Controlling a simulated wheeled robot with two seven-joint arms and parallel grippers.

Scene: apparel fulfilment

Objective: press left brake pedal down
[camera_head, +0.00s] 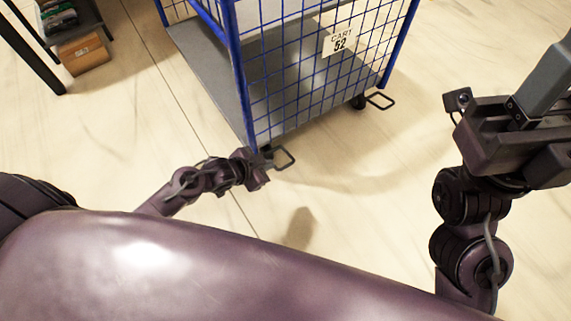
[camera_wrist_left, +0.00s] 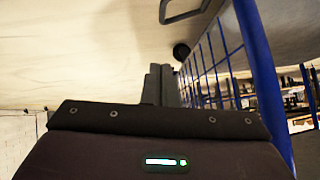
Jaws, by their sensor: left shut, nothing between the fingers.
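The left brake pedal (camera_head: 284,157) is a dark wire loop low at the near corner of the blue cart (camera_head: 233,60). My left gripper (camera_head: 262,172) is shut and empty, low beside that corner and very close to the pedal. Whether it touches the pedal cannot be told. In the left wrist view, the shut fingers (camera_wrist_left: 161,84) point along the cart's mesh side. A wire pedal loop (camera_wrist_left: 180,14) and a dark wheel (camera_wrist_left: 181,52) show beyond them. My right gripper (camera_head: 525,115) is raised at the right, away from the cart; its finger opening is unclear.
The right brake pedal (camera_head: 380,100) sticks out by a caster (camera_head: 358,102) at the cart's other corner. A sign (camera_head: 340,42) hangs on the mesh. A shelf with a cardboard box (camera_head: 84,54) stands at the upper left. The floor right of the cart is clear.

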